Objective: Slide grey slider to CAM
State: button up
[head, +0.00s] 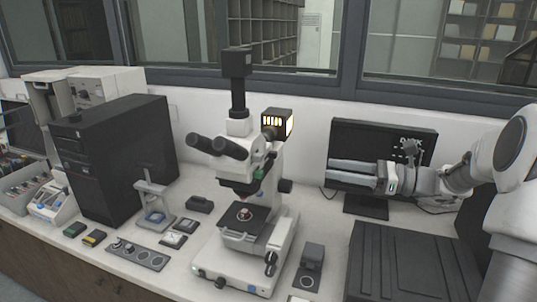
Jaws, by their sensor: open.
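The white microscope (262,155) stands upright on the bench in the middle of the head view. A black camera (237,62) sits on a dark tube above its head, and two black eyepieces (219,146) point to the left. I cannot make out the grey slider or any CAM marking; they are too small or hidden at this angle. My gripper (328,174) is open and empty, right of the microscope and in front of the monitor. Its two long fingers point left towards the microscope, apart from it.
A lit lamp housing (277,122) juts out behind the microscope head. A monitor (382,140) stands behind my gripper. A black computer tower (115,155) and a small press-like stand (154,203) are on the left. A large dark box (405,262) fills the front right.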

aim_at(262, 157)
jog(key=p+x, duration=0.1)
jog(key=x, duration=1.6)
jog(key=shift+w+a+r+p, duration=0.1)
jog(key=shift+a+p, duration=0.05)
jog(key=shift+p, duration=0.2)
grip_shut()
dwell(0.5)
